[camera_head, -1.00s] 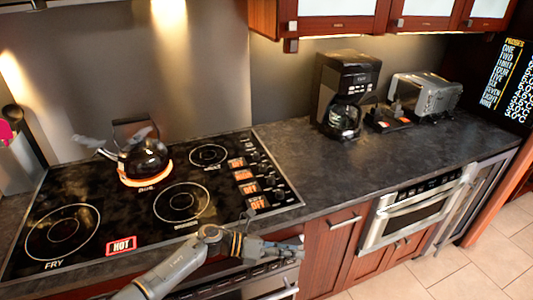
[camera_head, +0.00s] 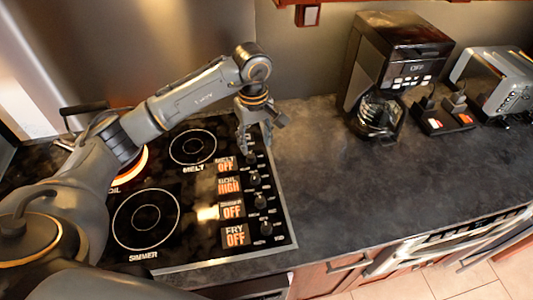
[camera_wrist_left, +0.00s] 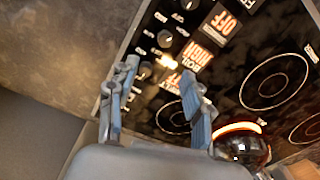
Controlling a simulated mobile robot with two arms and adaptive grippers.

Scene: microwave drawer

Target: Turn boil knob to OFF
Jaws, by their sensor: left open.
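The boil knob (camera_head: 254,178) is a small black knob on the stove's control strip, beside the orange BOIL HIGH display (camera_head: 229,186). In the left wrist view the boil knob (camera_wrist_left: 165,38) shows just beyond the fingertips, with the BOIL HIGH display (camera_wrist_left: 195,56) to its right. My left gripper (camera_head: 256,146) is open and empty, pointing down over the far end of the knob row, near the melt knob. In the left wrist view its fingers (camera_wrist_left: 159,72) are spread, with the melt knob (camera_wrist_left: 144,69) showing between them. My right gripper is out of view.
The simmer knob (camera_head: 261,201) and fry knob (camera_head: 266,228) sit nearer, beside displays reading OFF. A dark kettle (camera_wrist_left: 240,148) stands at a glowing red burner ring (camera_wrist_left: 238,127). A coffee maker (camera_head: 398,62) and toaster (camera_head: 495,80) stand right.

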